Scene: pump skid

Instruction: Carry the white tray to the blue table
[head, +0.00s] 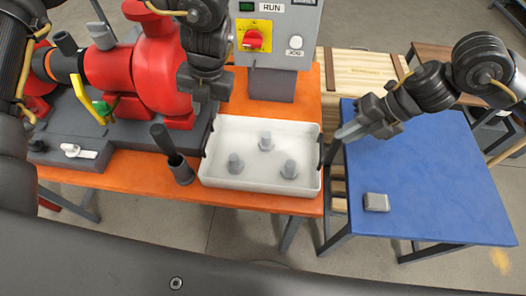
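The white tray (225,183) sits on the orange table (120,176), near its right end. It has a dark handle on its left side and another (321,152) on its right side. The blue table (440,190) is to the right, across a narrow gap. My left gripper (207,100) hangs above the tray's back left corner, apart from the tray. My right gripper (345,133) is over the blue table's back left edge, pointing left towards the tray's right handle. Neither gripper visibly holds anything; finger spacing is unclear.
A grey block (376,202) lies on the blue table's front left part; the rest of its top is clear. A dark cup with a tool (180,170) stands left of the tray. The red pump (150,65) and grey control box (278,35) stand behind.

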